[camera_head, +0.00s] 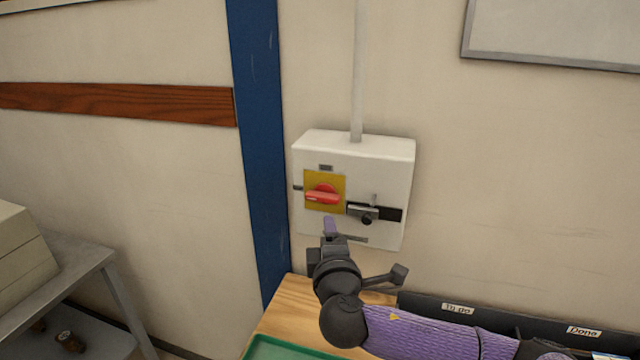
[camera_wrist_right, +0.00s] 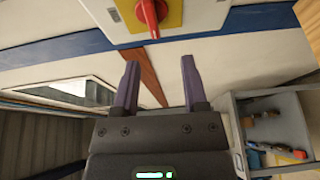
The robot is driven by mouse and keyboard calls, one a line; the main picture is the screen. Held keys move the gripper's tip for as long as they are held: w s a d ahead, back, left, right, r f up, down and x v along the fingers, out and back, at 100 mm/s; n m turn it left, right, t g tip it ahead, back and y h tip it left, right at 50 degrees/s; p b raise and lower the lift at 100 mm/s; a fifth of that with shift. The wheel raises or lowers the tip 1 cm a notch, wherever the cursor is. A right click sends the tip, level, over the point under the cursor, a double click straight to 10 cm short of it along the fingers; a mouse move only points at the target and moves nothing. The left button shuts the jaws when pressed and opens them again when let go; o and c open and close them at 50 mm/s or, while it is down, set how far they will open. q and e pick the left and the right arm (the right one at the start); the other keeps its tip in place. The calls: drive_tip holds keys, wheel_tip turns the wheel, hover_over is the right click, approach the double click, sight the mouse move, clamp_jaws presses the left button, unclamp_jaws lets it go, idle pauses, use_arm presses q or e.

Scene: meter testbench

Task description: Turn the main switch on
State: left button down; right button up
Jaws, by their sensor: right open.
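The main switch (camera_head: 322,196) is a red rotary handle on a yellow plate (camera_head: 338,180), on the front of a white wall box (camera_head: 388,173). The handle lies about level in the head view. In the right wrist view the red handle (camera_wrist_right: 148,14) shows at the top edge, partly cut off. My right gripper (camera_head: 339,232) is just below the switch in the head view. In the wrist view its two purple fingers (camera_wrist_right: 159,70) are apart, with nothing between them, and the handle appears beyond their tips. My left gripper is in neither view.
A grey metal latch (camera_head: 363,213) sits on the box right of the switch. A wooden bench top (camera_head: 290,302) with a green mat (camera_head: 275,349) and dark trays labelled "To do" (camera_head: 457,309) and "Done" lies below. A blue post (camera_head: 258,140) stands left of the box.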

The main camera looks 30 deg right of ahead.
sight(323, 201)
drive_tip(key=x, duration=0.3)
drive_tip(key=r+x, duration=0.1)
drive_tip(key=x, duration=0.2)
drive_tip(key=shift+r, duration=0.1)
drive_tip(key=x, duration=0.3)
drive_tip(key=shift+b, duration=0.3)
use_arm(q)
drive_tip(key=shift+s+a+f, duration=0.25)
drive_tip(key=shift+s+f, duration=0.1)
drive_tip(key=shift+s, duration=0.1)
use_arm(e)
drive_tip(key=shift+w+d, duration=0.2)
drive_tip(key=shift+w, duration=0.2)
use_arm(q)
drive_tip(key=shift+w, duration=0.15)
use_arm(e)
drive_tip(key=c, duration=0.7)
clamp_jaws()
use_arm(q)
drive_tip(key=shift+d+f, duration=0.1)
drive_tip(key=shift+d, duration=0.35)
